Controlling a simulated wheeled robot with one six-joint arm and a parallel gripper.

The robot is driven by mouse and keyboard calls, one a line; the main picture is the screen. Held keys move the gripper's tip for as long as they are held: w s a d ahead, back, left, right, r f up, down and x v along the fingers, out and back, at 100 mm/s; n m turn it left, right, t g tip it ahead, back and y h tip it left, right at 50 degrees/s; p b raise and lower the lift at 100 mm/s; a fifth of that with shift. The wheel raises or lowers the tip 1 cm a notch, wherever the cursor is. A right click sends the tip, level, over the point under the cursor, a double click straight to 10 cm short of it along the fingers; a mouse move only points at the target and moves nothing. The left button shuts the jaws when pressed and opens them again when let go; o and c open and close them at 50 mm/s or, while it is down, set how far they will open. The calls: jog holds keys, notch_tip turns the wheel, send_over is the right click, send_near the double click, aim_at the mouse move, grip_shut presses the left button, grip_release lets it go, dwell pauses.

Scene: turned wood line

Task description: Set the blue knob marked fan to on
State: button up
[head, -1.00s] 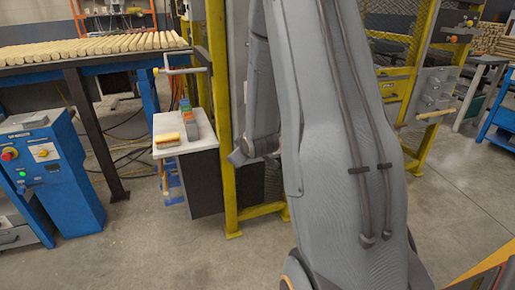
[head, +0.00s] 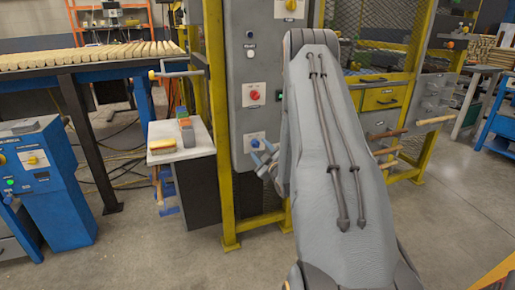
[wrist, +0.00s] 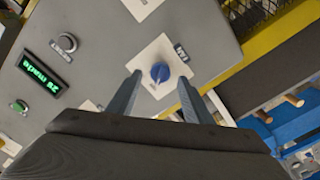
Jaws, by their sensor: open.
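The blue knob (wrist: 160,72) sits on a white square plate on a grey panel in the wrist view. A small dark label (wrist: 181,52) is beside it, its lettering turned and hard to read. The knob also shows low on the grey control column (head: 255,143) in the head view. My gripper (wrist: 158,88) is open. Its two fingertips are on either side of the knob in the wrist view, with nothing between them that I can see touched. In the head view my gripper (head: 263,160) is just below and in front of the knob.
The panel also carries a green display (wrist: 41,74), a black knob (wrist: 67,43), a green button (wrist: 19,106) and a red knob (head: 254,95). A yellow frame post (head: 217,110) stands left of the column. A small table (head: 195,143) with blocks is further left.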

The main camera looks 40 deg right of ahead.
aim_at(256, 144)
jog(key=shift+x, duration=1.45)
jog(key=c, duration=1.1)
jog(key=shift+o, duration=0.2)
jog(key=shift+m, duration=0.3)
jog(key=m+p, duration=0.1)
jog(key=m, duration=0.4)
jog(key=shift+m+p, duration=0.3)
jog(key=m+p, duration=0.1)
jog(key=m, duration=0.4)
jog(key=shift+m, duration=0.3)
